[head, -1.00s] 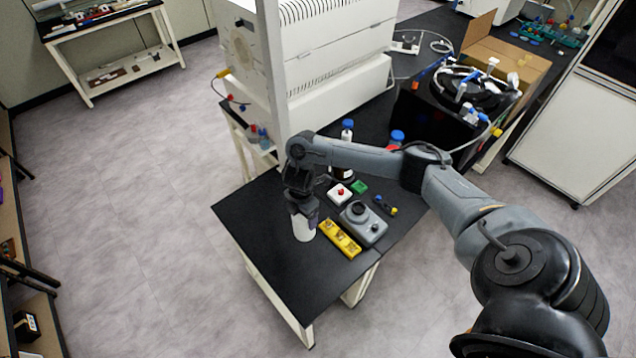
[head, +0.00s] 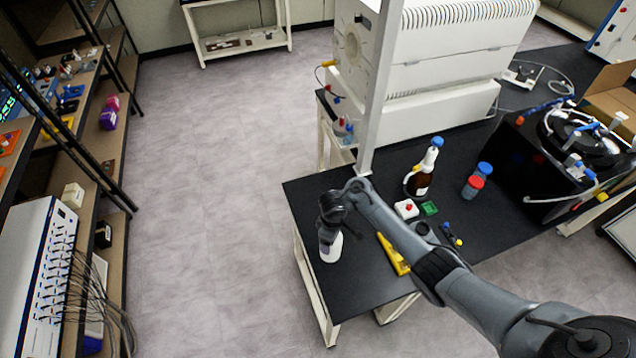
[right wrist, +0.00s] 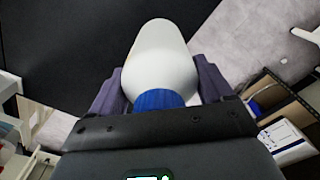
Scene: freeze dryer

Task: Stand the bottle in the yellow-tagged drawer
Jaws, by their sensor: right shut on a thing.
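My right gripper (head: 329,228) is shut on a white bottle (head: 331,250) at the left end of the black bench. In the right wrist view the bottle (right wrist: 160,52) lies between the two fingers, with its blue cap (right wrist: 159,99) towards the palm. In the head view the bottle is about upright and overlaps the bench top; I cannot tell whether it touches it. No drawer with a yellow tag can be made out. My left gripper is not in view.
A white machine (head: 440,60) is behind. Shelves (head: 115,170) stand at the left, across clear floor (head: 215,200).

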